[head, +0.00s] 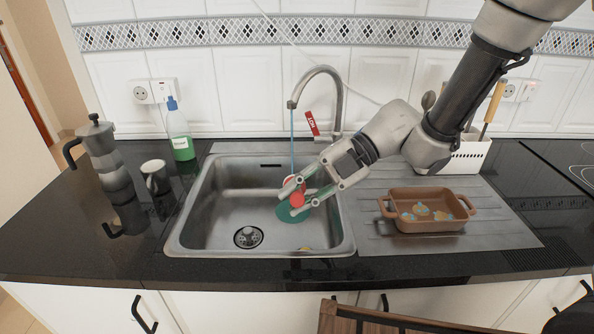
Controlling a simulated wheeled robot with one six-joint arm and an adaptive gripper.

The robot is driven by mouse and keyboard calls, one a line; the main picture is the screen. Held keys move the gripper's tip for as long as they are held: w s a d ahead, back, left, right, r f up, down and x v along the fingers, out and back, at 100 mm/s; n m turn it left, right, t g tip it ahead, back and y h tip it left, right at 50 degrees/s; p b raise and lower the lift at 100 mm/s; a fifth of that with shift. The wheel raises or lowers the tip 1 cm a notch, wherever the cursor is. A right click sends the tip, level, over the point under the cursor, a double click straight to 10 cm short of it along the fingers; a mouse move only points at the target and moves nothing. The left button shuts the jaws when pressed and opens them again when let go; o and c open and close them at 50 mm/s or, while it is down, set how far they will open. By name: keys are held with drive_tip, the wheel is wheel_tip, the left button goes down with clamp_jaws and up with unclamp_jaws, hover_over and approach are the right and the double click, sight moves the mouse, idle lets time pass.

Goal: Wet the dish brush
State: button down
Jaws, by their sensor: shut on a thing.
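My gripper (292,201) is over the right part of the steel sink (206,215). It is shut on a red and white thing, which I take to be the dish brush (297,198). The fingers hide much of it, so its bristles cannot be made out. A teal round shape (290,215) shows just below the fingers; I cannot tell whether it belongs to the brush. The tap (338,90) has a red tag (311,123). A thin blue stream (292,140) falls from its spout and meets the red thing at the gripper.
A brown baking dish (430,224) with several bits of food sits on the drainboard right of the sink. A white utensil holder (468,157) stands behind it. A moka pot (103,155), a mug (155,177) and a soap bottle (179,135) stand left. The sink's left side is clear.

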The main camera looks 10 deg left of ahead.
drive_tip(key=shift+w, duration=0.35)
drive_tip(key=w+a, duration=0.4)
drive_tip(key=w, duration=1)
drive_tip(key=shift+w+a, duration=0.2)
drive_tip(key=shift+w, duration=0.2)
idle(1.1)
